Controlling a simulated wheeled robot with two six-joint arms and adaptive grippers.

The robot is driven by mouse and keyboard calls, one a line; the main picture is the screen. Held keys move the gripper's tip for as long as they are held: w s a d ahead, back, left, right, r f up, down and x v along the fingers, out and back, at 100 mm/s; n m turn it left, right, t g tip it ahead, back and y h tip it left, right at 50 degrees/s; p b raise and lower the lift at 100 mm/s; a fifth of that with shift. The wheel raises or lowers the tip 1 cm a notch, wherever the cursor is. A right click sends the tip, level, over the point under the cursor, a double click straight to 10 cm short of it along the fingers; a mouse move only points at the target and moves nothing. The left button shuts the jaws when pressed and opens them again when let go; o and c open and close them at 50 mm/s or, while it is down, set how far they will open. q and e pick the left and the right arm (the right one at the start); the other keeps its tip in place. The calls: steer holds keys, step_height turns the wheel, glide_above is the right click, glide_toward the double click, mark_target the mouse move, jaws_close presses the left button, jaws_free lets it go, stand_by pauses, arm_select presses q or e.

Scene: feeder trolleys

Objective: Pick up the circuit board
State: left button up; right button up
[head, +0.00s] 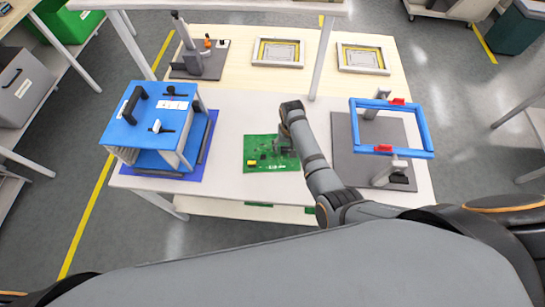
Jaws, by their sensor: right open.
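The green circuit board (257,163) lies flat on the white table, left of my right forearm. It has a yellow part near its left edge and small dark parts on top. My right gripper (284,149) is open over the upper right part of the board, partly hidden by my own wrist and forearm. I cannot tell whether its fingers touch the board. My left gripper is not in view.
A blue fixture box (150,131) on a blue mat stands to the left. A blue frame stand (428,128) on a grey mat (345,150) stands to the right. Two framed trays (257,64) (343,68) and a grey stand (190,62) sit behind. The table is bare around the board's left and front.

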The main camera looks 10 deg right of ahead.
steer(key=shift+f, duration=0.5)
steer(key=shift+r, duration=0.2)
steer(key=shift+c, duration=0.9)
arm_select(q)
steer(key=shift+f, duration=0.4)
arm_select(e)
jaws_close()
steer(key=shift+r, duration=0.1)
steer(key=shift+r, duration=0.25)
steer(key=r, duration=0.2)
steer(key=shift+w+r, duration=0.25)
steer(key=shift+r, duration=0.15)
arm_select(q)
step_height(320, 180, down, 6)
steer(key=b, duration=0.6)
arm_select(e)
steer(key=w+d+r, duration=0.7)
steer(key=w+r, duration=0.2)
steer(key=w, duration=0.2)
steer(key=shift+w+d+r, duration=0.2)
steer(key=shift+w+r, duration=0.05)
steer(key=shift+r, duration=0.05)
